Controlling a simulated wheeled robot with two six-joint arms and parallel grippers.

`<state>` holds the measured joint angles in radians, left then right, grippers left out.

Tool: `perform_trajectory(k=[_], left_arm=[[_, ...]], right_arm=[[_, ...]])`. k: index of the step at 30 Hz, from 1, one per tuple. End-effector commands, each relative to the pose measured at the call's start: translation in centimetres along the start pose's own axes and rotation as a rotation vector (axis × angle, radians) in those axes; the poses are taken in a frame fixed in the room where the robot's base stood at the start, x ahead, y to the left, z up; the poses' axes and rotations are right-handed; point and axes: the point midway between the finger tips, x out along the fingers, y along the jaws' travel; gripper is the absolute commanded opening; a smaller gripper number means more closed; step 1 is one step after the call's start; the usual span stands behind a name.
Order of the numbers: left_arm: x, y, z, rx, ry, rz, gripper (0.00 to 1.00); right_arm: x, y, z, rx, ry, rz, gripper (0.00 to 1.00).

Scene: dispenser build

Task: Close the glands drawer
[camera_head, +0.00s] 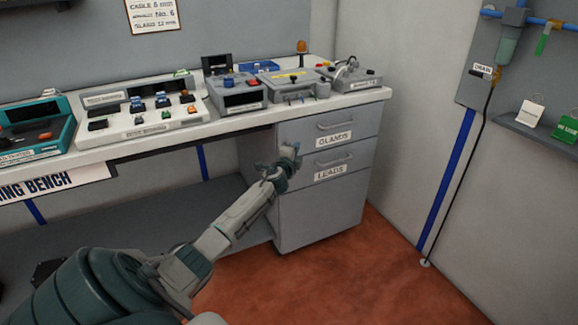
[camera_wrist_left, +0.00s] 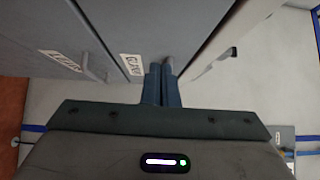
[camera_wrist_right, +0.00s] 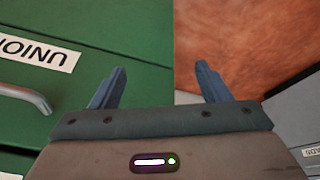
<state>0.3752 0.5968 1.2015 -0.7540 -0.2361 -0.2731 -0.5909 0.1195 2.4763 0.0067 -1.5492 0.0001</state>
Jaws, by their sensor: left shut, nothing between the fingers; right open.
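The glands drawer (camera_head: 361,123) is the top drawer of the grey cabinet under the bench's right end, with a bar handle and a GLANDS label. Its front looks flush or nearly flush with the drawer below; a small gap cannot be ruled out. My left gripper (camera_head: 288,152) is in front of the drawer's left part. In the left wrist view its fingers (camera_wrist_left: 161,76) are together and empty, beside the GLANDS label (camera_wrist_left: 131,65); contact cannot be told. My right gripper (camera_wrist_right: 161,75) is open and empty and shows only in the right wrist view.
The leads drawer (camera_head: 357,160) is just below and looks shut. Devices, including a grey box (camera_head: 237,92), stand on the bench top (camera_head: 225,124). A green drawer front (camera_wrist_right: 100,35) with a UNION label is near my right gripper. Orange floor (camera_head: 330,275) is free before the cabinet.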

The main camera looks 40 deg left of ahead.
Motion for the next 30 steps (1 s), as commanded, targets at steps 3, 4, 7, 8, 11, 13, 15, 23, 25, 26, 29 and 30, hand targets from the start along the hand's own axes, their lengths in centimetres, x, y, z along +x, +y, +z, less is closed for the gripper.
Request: perform_trajectory(k=[3,4,7,8,11,13,15,23,25,26,29,30], left_arm=[[-1.5,0.1,0.0,0.002,0.002,0.002,0.00],[-1.9,0.1,0.0,0.001,0.002,0.003,0.00],[-3.3,0.2,0.0,0.003,0.003,0.002,0.00],[-3.8,0.2,0.0,0.003,0.003,0.003,0.00],[-5.4,0.2,0.0,0.003,0.003,0.003,0.00],[-6.5,0.2,-0.1,0.002,0.004,0.003,0.00],[-7.3,0.2,-0.1,0.002,0.002,0.003,0.00],[-8.9,0.2,-0.1,-0.001,0.002,0.002,0.00],[-9.0,0.1,-0.1,-0.001,0.002,0.002,0.00],[-9.0,0.1,-0.1,-0.001,0.002,0.002,0.00],[-9.0,0.2,-0.1,-0.001,0.001,0.003,0.00],[-9.1,0.2,-0.1,-0.004,0.001,0.004,0.00]], right_arm=[[-0.2,0.4,0.1,-0.008,-0.011,0.011,0.70],[-0.3,0.4,0.1,-0.007,-0.013,0.012,0.70],[-0.3,0.3,0.0,-0.004,-0.016,0.010,0.70],[-0.3,0.3,-0.1,-0.003,-0.016,0.010,0.70],[-0.3,0.2,-0.1,-0.001,-0.015,0.008,0.70],[-0.2,0.2,-0.1,-0.001,-0.010,0.006,0.70],[-0.2,0.1,-0.2,-0.001,-0.003,0.005,0.70],[-0.1,-0.2,-0.4,0.007,0.009,-0.006,0.70],[-0.1,-0.3,-0.3,0.009,0.009,-0.007,0.70],[-0.1,-0.3,-0.3,0.009,0.008,-0.008,0.70],[0.0,-0.2,-0.2,0.007,0.007,-0.007,0.70],[0.0,-0.1,-0.2,0.003,0.005,-0.003,0.70]])
